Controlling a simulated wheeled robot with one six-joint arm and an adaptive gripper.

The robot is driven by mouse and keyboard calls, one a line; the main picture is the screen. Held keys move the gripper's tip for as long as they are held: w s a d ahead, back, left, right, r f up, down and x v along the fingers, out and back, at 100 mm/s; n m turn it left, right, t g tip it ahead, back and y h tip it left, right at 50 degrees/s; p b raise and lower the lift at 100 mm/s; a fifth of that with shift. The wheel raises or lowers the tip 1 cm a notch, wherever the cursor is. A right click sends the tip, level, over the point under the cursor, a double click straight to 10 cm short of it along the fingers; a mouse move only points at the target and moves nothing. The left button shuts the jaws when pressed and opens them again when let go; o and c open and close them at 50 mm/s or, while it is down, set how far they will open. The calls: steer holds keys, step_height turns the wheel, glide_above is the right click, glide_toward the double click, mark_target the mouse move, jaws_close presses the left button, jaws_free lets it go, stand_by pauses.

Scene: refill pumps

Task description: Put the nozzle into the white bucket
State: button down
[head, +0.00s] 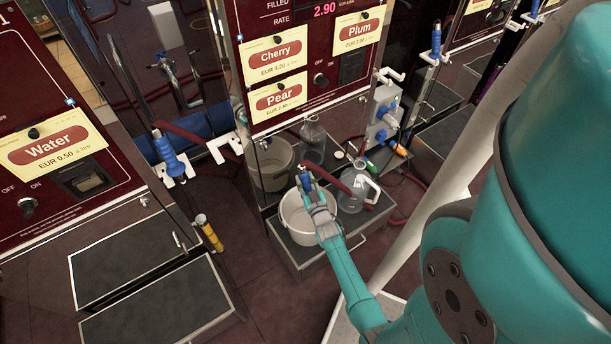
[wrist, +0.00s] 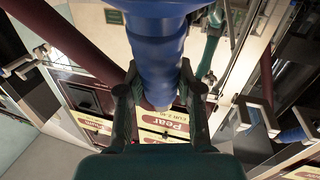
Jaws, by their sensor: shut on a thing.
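The white bucket (head: 291,222) stands on a dark box-like stand below the Cherry, Pear and Plum panel in the head view. My gripper (head: 308,186) is over the bucket's back part in that view and hides some of its rim and inside. It is shut on the blue nozzle (head: 303,174). In the wrist view the nozzle (wrist: 158,65) runs between both fingers of my gripper (wrist: 163,95). The nozzle's lower end is hidden, so I cannot tell whether it is inside the bucket or above it.
A clear jug (head: 357,190) stands just right of the bucket, with a dark red hose passing by it. A glossy panel behind shows a bucket and a jug, apparently reflections. Another blue nozzle (head: 170,158) hangs on a white holder at left.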

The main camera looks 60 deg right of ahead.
step_height(320, 180, down, 13)
steer(key=shift+f, duration=0.15)
stand_by(0.8)
steer(key=shift+s+a+f, duration=0.3)
steer(key=shift+s+a, duration=0.15)
steer(key=shift+s, duration=0.05)
stand_by(0.4)
steer(key=c, duration=0.7)
jaws_free()
steer(key=shift+w+d+r, duration=0.1)
steer(key=shift+w+r, duration=0.05)
steer(key=shift+r, duration=1.55)
steer(key=shift+w+d+r, duration=0.1)
steer(key=shift+r, duration=6)
